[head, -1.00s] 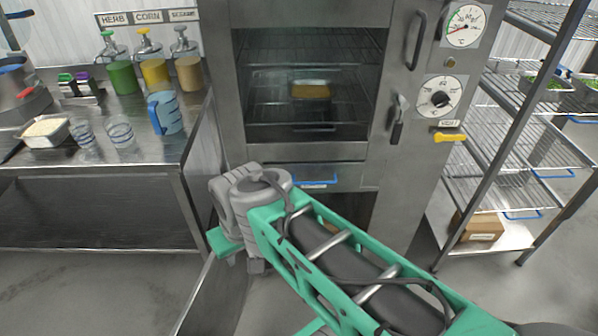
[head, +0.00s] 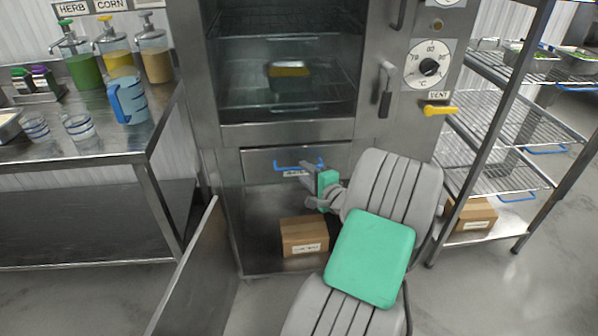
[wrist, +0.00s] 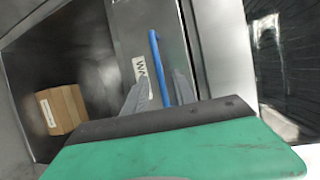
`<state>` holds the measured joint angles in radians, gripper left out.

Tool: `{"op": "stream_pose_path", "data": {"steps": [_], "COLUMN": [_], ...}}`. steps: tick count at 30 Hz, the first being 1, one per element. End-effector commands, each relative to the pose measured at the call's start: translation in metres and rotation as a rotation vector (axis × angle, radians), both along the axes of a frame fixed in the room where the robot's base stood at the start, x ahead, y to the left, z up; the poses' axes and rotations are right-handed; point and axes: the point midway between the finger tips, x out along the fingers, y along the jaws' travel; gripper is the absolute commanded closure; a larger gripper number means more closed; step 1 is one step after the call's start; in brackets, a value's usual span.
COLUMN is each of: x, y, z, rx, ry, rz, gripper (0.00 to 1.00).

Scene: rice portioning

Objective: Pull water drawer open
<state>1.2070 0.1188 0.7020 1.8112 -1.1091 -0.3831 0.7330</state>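The water drawer (head: 258,160) is a metal front below the glass-windowed oven chamber, with a blue bar handle (head: 290,166) and a small white label. It looks closed. My gripper (head: 312,170) is at the right part of the handle. In the wrist view, the blue handle (wrist: 156,60) runs between my two grey fingers (wrist: 160,92), with a gap visible on each side. The fingers are apart, and I cannot tell whether they touch the handle. The label (wrist: 142,80), partly hidden by a finger, starts with W.
Below the drawer is an open compartment with a cardboard box (head: 304,236). A metal door panel (head: 190,270) stands open at the left. A steel table (head: 120,155) with dispensers is at left, and a wire rack (head: 500,180) at right.

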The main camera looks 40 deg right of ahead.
Motion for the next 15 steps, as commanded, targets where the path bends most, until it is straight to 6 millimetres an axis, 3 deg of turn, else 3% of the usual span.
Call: {"op": "stream_pose_path", "data": {"steps": [6,15], "x": [0.035,0.040], "y": [-0.005,-0.007], "z": [-0.007,-0.007], "rx": [-0.002,-0.003], "ry": [0.002,0.003], "rz": [0.005,0.002], "gripper": [0.68,0.68]}}
